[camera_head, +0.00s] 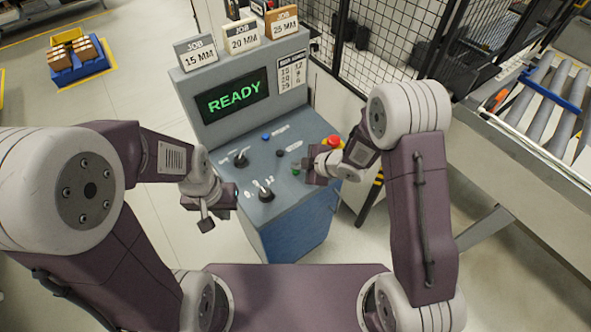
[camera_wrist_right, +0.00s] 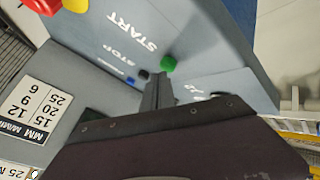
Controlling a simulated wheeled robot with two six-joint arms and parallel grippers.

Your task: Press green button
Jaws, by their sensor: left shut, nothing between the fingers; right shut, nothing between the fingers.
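The green button (camera_wrist_right: 168,64) sits on the grey sloped panel beside the word START in the right wrist view. In the head view only a small bit of the green button (camera_head: 296,172) shows beside my right gripper (camera_head: 305,173). My right gripper is shut and empty, and its tips (camera_wrist_right: 159,84) appear just below the green button in the right wrist view. I cannot tell whether they touch it. My left gripper (camera_head: 207,222) is shut and empty, off the left front edge of the console (camera_head: 290,225).
A black button (camera_head: 281,153), a blue button (camera_head: 266,136) and a red emergency stop (camera_head: 333,142) share the panel. Two black levers or knobs stand at its left. The screen (camera_head: 233,96) reads READY. A mesh fence (camera_head: 400,40) and roller conveyor (camera_head: 545,105) lie to the right.

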